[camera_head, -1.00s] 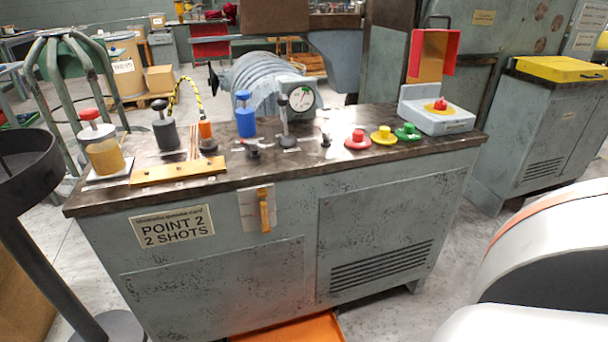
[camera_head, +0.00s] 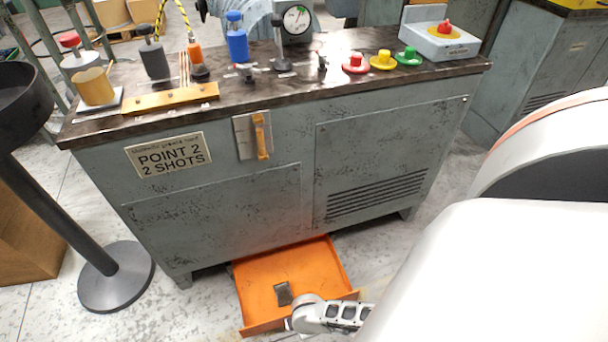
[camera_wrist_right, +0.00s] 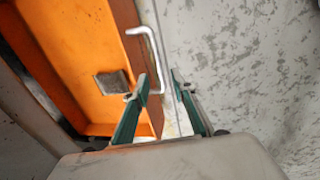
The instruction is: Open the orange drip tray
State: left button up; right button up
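The orange drip tray (camera_head: 262,270) lies on the floor, extending out from under the front of the grey bench. A small dark grey piece (camera_head: 283,293) lies in it. The tray (camera_wrist_right: 85,60) also shows in the right wrist view, with a pale bent handle (camera_wrist_right: 155,55) at its front wall. My right gripper (camera_wrist_right: 159,77) is open at this handle. Its two fingertips stand apart, with the handle bar between them, nearer the left finger. Whether they touch it I cannot tell. In the head view the right gripper is largely hidden at the tray's front. My left gripper is not in view.
The bench (camera_head: 240,200) carries coloured buttons, a gauge and several tools on top. A black stand with a round base (camera_head: 115,278) is left of the tray. Bare floor lies between the stand and tray. My white arm fills the right side.

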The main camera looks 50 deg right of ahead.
jog(key=shift+s+a+r, duration=0.1)
jog(key=shift+s+r, duration=0.05)
jog(key=shift+r, duration=0.8)
jog(key=shift+s+r, duration=0.15)
jog(key=shift+r, duration=0.75)
